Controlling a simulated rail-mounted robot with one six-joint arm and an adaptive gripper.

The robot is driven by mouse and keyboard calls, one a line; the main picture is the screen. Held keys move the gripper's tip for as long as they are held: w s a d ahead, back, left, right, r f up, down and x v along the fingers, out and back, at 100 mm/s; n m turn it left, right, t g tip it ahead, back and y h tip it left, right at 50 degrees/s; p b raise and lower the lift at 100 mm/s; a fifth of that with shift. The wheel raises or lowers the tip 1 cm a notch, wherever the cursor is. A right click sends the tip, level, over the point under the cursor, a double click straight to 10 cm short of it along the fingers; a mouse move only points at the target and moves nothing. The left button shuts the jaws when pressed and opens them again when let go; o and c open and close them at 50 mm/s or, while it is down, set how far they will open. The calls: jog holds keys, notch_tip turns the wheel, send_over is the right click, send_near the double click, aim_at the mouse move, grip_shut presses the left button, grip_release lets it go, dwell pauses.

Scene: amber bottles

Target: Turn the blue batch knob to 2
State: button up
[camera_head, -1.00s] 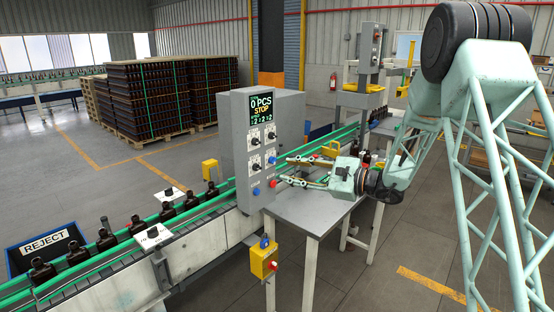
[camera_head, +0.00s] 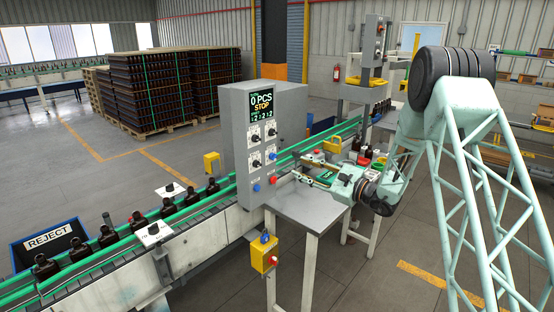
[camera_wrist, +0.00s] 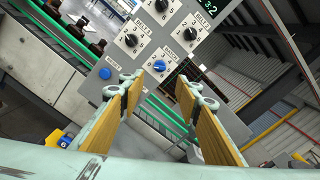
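The grey control box (camera_head: 238,150) carries dial knobs, push buttons and a display (camera_head: 263,106) reading 0 PCS, STOP, with a row of small digits. The blue batch knob (camera_head: 272,156) is the lower right dial; it also shows in the wrist view (camera_wrist: 160,66), on a white numbered plate. Its exact pointer setting is too small to read. My gripper (camera_head: 300,167) is open and empty, in front of the box and to its right, fingers toward the panel.
Other dials (camera_wrist: 131,40) and a blue reset button (camera_wrist: 104,73) sit close to the batch knob. A red button (camera_head: 273,180) is below it. A grey table (camera_head: 305,207) lies under my gripper.

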aim_at(273, 157)
jog(key=shift+w+a, duration=0.1)
jog(key=p+x, duration=0.2)
jog(key=x, duration=1.1)
jog(key=shift+w+a, duration=0.2)
jog(key=shift+c, duration=0.6)
jog(key=c, duration=0.7)
